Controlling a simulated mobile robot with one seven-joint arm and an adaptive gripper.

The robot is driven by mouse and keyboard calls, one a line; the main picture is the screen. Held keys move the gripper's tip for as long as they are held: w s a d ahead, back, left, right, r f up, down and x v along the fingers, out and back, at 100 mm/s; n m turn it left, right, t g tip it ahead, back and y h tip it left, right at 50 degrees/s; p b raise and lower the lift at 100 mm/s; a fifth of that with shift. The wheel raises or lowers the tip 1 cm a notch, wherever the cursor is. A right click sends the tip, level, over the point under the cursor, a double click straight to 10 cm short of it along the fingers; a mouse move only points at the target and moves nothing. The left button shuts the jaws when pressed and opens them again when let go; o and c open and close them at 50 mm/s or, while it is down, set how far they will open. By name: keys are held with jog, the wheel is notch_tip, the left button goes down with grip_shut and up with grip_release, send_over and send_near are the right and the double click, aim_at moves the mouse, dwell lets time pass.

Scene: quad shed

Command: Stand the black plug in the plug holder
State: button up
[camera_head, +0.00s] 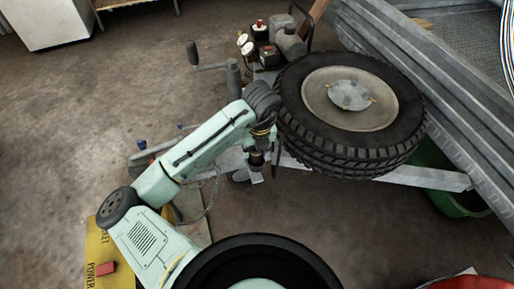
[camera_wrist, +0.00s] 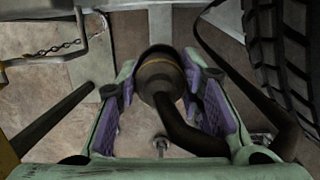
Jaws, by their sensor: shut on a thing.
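In the wrist view my gripper (camera_wrist: 161,75) has its purple-padded fingers on either side of the black plug (camera_wrist: 158,58), shut on it. The plug is round with a brownish face or band at its far end. A thick dark cable (camera_wrist: 184,128) bends from its near end to the lower right, then loops up along the right. In the head view my gripper (camera_head: 257,172) hangs over the grey trailer drawbar, left of the big tyre; the plug is too small to make out surely there. I cannot pick out the plug holder in either view.
A jockey-wheel crank (camera_head: 210,66) and a small machine (camera_head: 280,42) are behind. A chain (camera_wrist: 55,48) hangs at upper left. Open concrete floor (camera_head: 110,95) lies left.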

jog(key=shift+s+f, duration=0.2)
jog(key=shift+f, duration=0.9)
jog(key=o, duration=1.3)
jog(key=shift+d, duration=0.15)
jog(key=shift+c, duration=0.2)
jog(key=o, duration=0.5)
jog(key=shift+s, duration=0.1)
jog(key=shift+w+a+r+p, duration=0.1)
jog(key=shift+a+r+p, duration=0.1)
jog(key=shift+r+p, duration=0.6)
jog(key=shift+w+a+r+p, duration=0.15)
jog(key=shift+r+p, duration=0.45)
jog(key=shift+r, duration=0.35)
jog(key=shift+d+r+p, duration=0.2)
jog(key=shift+r+p, duration=1.8)
jog(key=shift+r, duration=0.85)
